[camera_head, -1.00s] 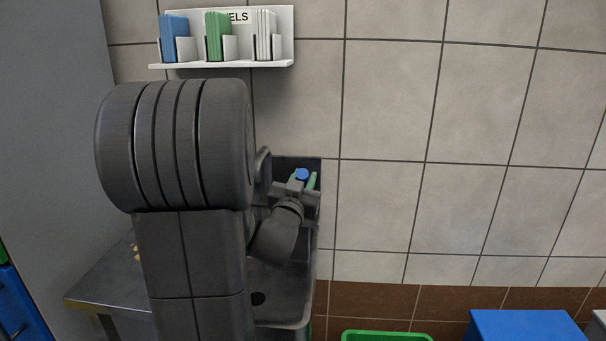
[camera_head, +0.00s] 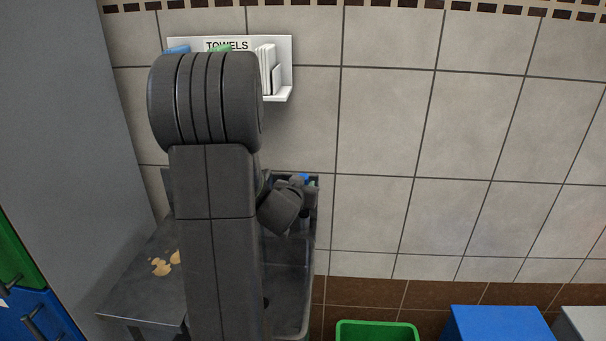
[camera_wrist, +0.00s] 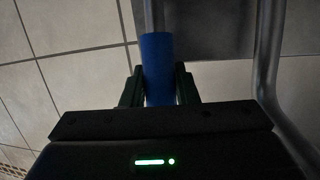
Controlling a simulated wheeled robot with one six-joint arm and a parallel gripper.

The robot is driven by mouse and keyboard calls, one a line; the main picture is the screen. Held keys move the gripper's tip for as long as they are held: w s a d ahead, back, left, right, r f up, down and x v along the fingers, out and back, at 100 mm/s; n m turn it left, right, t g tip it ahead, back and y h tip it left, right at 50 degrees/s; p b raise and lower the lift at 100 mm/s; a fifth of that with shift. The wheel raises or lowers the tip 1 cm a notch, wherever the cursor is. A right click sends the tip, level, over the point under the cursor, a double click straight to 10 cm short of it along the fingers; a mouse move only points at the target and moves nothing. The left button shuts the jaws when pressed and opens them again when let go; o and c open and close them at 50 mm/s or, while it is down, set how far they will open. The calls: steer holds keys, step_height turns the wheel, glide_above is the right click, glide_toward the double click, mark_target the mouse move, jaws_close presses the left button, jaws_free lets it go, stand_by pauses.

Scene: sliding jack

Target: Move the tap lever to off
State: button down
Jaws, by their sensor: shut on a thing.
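The tap lever has a blue grip (camera_wrist: 157,60) on a grey rod. In the wrist view my gripper (camera_wrist: 159,88) has its dark fingers closed on either side of this grip. In the head view only a small bit of the blue grip (camera_head: 304,177) shows at the back of the sink. My gripper (camera_head: 302,183) is there too, mostly hidden behind my wrist. The rest of the tap is largely hidden by my arm in the head view. A curved grey pipe (camera_wrist: 268,60) runs close on the right in the wrist view.
The dark sink (camera_head: 290,290) lies below my arm. A metal counter (camera_head: 135,295) with tan scraps (camera_head: 165,264) is at its left. A towel shelf (camera_head: 280,95) hangs on the tiled wall above. Green (camera_head: 377,330) and blue (camera_head: 500,323) bins stand at lower right.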

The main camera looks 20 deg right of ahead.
steer(key=shift+w+d+r+g+y+p, duration=0.15)
steer(key=shift+w+r+g+y+p, duration=0.2)
steer(key=shift+p, duration=0.9)
steer(key=shift+w+f+p, duration=0.1)
steer(key=shift+f+p, duration=0.05)
steer(key=shift+p, duration=0.25)
steer(key=shift+w+d+f, duration=0.1)
steer(key=c, duration=1.1)
jaws_free()
steer(key=p+v, duration=0.1)
steer(key=v, duration=1.2)
steer(key=shift+s+a+r, duration=0.2)
steer(key=shift+s+a, duration=0.05)
